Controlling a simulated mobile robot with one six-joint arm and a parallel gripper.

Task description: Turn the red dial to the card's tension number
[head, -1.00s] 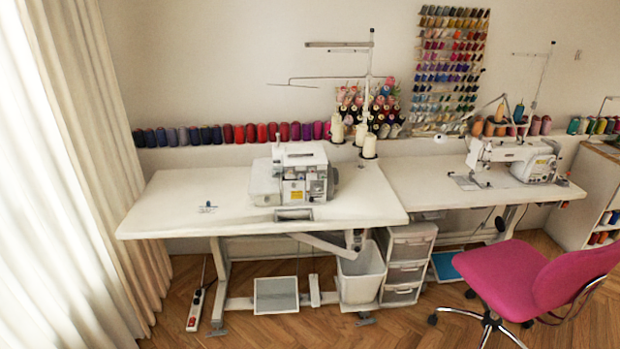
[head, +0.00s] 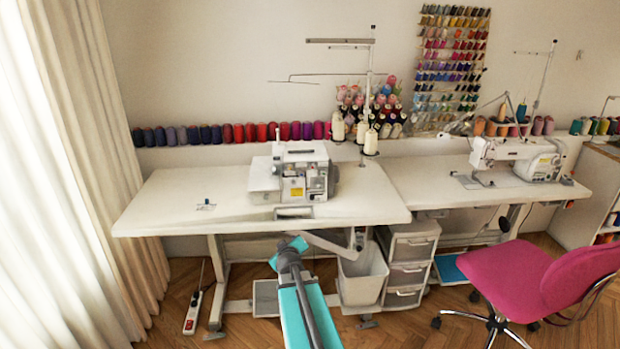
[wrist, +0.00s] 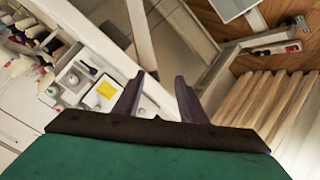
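The white overlock machine (head: 303,172) stands on the left sewing table, with a yellow label and small dark details on its front. It also shows in the wrist view (wrist: 84,84), tilted, to the left of my fingers. I cannot make out a red dial or a tension number on a card in either view. My gripper (wrist: 158,92) is open in the wrist view, with its two dark fingers apart and nothing between them. In the head view my teal arm rises from the bottom, in front of the table's front edge; its fingers cannot be told apart there.
The left table (head: 160,200) is mostly bare, with a small blue item (head: 206,205) at left. A second sewing machine (head: 515,158) stands to the right. A pink chair (head: 530,280), drawers (head: 410,265) and a white bin (head: 362,276) stand below. Curtains (head: 70,180) hang at left.

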